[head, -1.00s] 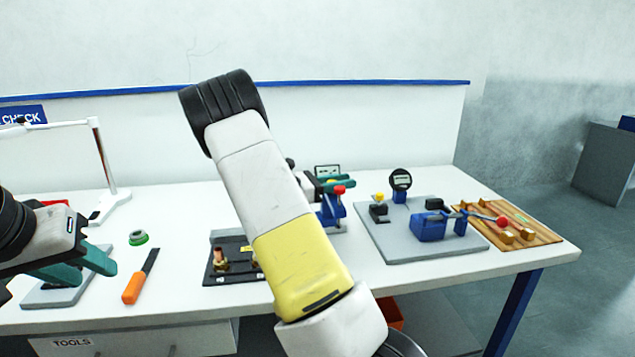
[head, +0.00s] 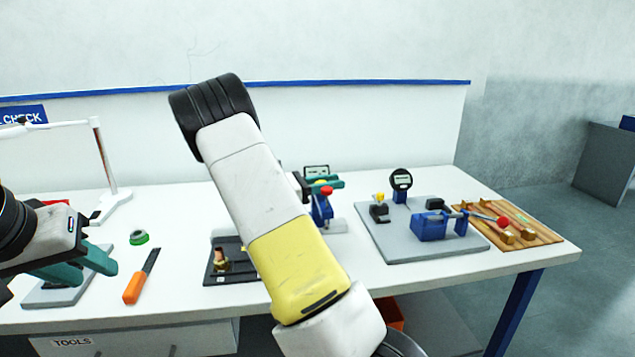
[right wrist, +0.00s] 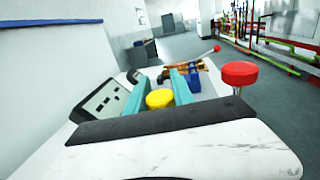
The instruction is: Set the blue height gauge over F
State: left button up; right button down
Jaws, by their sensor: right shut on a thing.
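The blue height gauge (head: 321,213) has a small display box and a red knob, and it stands upright beside my right forearm in the head view. My right gripper (head: 325,182) is shut on it near the top. In the right wrist view, the teal fingers (right wrist: 173,88) close around a yellow knob (right wrist: 160,98), with the display (right wrist: 105,100) to their left and the red knob (right wrist: 240,75) to their right. Whether the gauge touches the table cannot be told. My left gripper (head: 85,266) is open and empty at the table's left. No F mark is legible.
A black fixture (head: 215,276) with a brass part is partly hidden behind my right forearm. A grey plate (head: 400,252) with a dial gauge and blue clamp lies right, beside a wooden board (head: 540,238). An orange-handled tool (head: 135,288) and green ring (head: 139,237) lie left.

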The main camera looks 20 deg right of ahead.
jog(key=w+a, duration=0.1)
jog(key=a, duration=0.6)
jog(key=shift+w+a, duration=0.3)
jog(key=shift+w, duration=0.1)
jog(key=c, duration=1.4)
grip_release()
jog(key=shift+o, duration=0.2)
jog(key=a, duration=0.7)
jog(key=shift+w+a, duration=0.35)
jog(key=shift+a, duration=0.05)
